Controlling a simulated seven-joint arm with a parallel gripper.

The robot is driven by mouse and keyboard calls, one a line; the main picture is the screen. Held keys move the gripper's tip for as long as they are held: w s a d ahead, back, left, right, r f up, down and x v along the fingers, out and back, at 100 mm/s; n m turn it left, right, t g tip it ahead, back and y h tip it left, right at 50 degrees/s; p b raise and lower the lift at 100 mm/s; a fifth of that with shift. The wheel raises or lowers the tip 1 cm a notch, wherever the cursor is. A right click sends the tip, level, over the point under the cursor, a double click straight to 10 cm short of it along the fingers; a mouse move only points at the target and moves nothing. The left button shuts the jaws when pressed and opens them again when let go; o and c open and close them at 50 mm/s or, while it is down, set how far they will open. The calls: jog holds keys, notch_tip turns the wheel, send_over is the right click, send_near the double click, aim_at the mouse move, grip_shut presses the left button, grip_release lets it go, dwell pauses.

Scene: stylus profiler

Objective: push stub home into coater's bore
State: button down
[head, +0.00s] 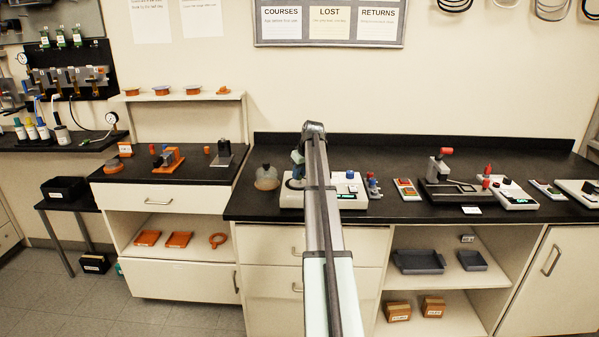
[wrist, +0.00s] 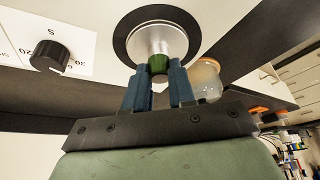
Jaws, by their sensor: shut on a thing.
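The stub (wrist: 158,65) shows in the wrist view as a short green piece between my blue fingers. My gripper (wrist: 160,78) is shut on it. Just beyond the stub is a round silver metal part (wrist: 150,40) inside a black ring on the coater's pale face (wrist: 90,15). The stub's far end meets or overlaps this metal part, so its depth in the bore cannot be told.
A black knob (wrist: 49,56) sits on the pale face to the left. A rounded clear jar (wrist: 207,80) is close to the right of my fingers; in the head view a jar (head: 267,177) stands left of the coater. Other instruments (head: 463,188) stand farther right.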

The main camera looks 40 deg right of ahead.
dwell(0.3)
jog(key=c, duration=0.9)
grip_release()
jog(key=shift+c, duration=0.2)
jog(key=shift+r, duration=3.5)
jog(key=shift+r, duration=0.1)
jog(key=v, duration=1.3)
jog(key=shift+r, duration=0.35)
